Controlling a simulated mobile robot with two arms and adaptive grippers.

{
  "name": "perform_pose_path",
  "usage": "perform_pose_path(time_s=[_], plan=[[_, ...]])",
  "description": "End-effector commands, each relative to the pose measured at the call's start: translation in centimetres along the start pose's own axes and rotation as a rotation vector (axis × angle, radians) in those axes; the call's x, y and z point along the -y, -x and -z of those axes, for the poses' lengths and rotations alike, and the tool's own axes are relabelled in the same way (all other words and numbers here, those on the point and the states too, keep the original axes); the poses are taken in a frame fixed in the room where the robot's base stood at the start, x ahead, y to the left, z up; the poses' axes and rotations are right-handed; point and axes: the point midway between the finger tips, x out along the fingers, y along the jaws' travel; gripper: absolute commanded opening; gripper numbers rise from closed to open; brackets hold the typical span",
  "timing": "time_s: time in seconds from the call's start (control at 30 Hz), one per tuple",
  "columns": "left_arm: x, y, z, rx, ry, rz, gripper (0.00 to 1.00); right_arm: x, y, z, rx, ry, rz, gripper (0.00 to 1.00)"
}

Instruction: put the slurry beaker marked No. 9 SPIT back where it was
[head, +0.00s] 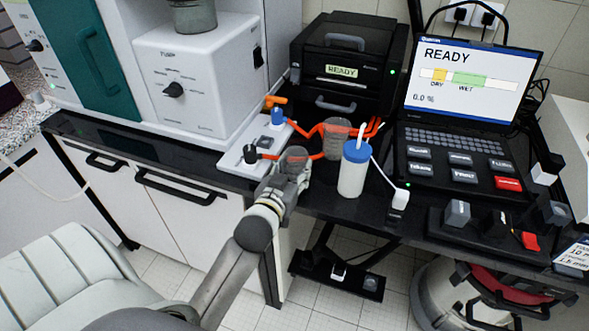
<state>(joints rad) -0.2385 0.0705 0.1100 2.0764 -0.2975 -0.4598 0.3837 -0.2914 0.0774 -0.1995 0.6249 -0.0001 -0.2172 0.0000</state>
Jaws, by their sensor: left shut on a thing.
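My left gripper (291,171) reaches in from the lower left to the front edge of the black bench. It is shut on a grey, see-through beaker (295,156). The beaker looks upright, beside an orange-red tube or clip. No marking can be read on it, so I cannot tell whether it is No. 9 SPIT. A second similar grey beaker (338,137) stands behind it to the right, with orange-red parts beside it. I cannot tell whether the held beaker touches the bench. My right gripper is not in view.
A white bottle with a blue lid (354,168) stands close to the right of the held beaker. A white valve plate (262,142) lies to the left. Behind are a black READY box (342,72) and a laptop (470,75). Several button blocks crowd the right.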

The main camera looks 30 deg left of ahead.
Motion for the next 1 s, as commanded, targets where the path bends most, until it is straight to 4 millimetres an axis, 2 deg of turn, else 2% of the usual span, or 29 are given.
perform_pose_path(time_s=[0.13,0.17,0.3,0.7,0.87,1.0], plan=[[0.0,-0.1,-0.4,0.0,0.0,0.0,0.17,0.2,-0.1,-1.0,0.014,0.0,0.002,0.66],[0.0,-0.1,-0.3,0.0,0.0,0.0,0.48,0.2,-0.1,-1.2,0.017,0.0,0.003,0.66],[0.0,-0.1,-0.3,0.0,0.0,0.0,0.66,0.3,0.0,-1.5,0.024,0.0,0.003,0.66],[0.0,0.1,0.1,0.0,-0.001,0.0,0.66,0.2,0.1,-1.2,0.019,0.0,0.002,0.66],[0.0,2.3,-0.2,0.002,0.0,0.0,0.66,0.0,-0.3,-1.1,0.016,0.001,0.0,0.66],[0.0,5.2,-0.3,0.003,0.001,0.0,0.66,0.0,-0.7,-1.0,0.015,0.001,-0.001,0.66]])
